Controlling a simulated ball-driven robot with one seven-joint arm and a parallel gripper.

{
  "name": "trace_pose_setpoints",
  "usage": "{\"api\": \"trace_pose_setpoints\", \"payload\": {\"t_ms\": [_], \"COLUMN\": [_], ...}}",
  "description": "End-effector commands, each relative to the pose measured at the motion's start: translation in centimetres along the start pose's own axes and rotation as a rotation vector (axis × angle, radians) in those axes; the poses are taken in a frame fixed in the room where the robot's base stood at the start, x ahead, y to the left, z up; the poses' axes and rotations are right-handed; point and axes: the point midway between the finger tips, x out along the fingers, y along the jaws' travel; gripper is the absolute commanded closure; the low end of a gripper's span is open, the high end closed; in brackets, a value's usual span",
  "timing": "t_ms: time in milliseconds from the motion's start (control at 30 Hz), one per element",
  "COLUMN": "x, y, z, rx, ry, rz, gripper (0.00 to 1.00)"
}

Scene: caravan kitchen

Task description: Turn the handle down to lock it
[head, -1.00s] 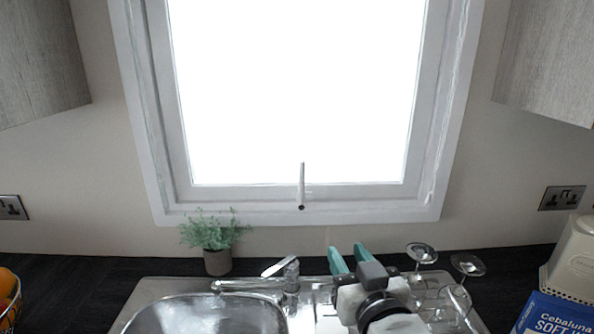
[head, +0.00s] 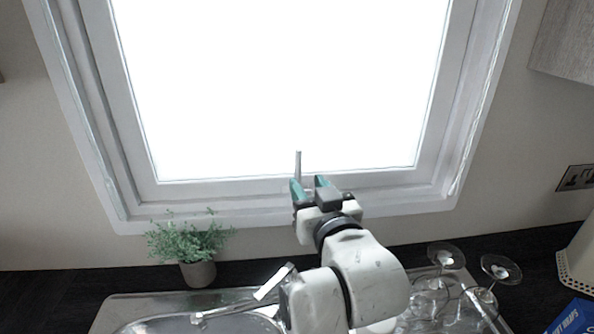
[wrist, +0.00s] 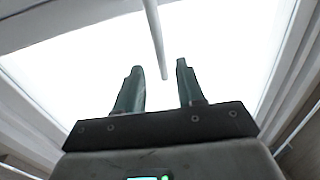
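The window handle (head: 298,166) is a thin pale bar standing upright at the bottom middle of the window frame. Its lower part is hidden behind my gripper in the head view. In the wrist view the handle (wrist: 155,40) shows as a slim rod slanting down from the top edge, its end between the fingertips in the picture. My gripper (head: 308,185) is at the lower window frame, close to the handle. Its two teal fingers (wrist: 157,88) are apart with nothing held between them. I cannot tell whether a finger touches the handle.
A potted plant (head: 190,245) stands on the dark counter left of my arm. The sink (head: 125,312) and tap (head: 272,284) are below the window. Upturned stemmed glasses (head: 446,256) stand on the right. The window pane (head: 280,80) is bright and bare.

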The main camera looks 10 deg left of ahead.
Motion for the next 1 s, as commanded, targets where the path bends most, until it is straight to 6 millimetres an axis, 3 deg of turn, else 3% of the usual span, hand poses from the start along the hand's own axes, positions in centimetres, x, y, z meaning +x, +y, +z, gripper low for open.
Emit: {"api": "trace_pose_setpoints", "payload": {"t_ms": [200, 400, 833, 1000], "x": [4.0, 6.2, 7.0, 7.0], "y": [0.0, 0.1, 0.0, 0.0], "z": [0.1, 0.1, 0.0, 0.0], "rx": [0.002, 0.001, 0.000, 0.000], "ry": [0.001, 0.000, 0.000, 0.000], "rz": [0.000, 0.001, 0.000, 0.000], "gripper": [0.62, 0.62, 0.62, 0.78]}}
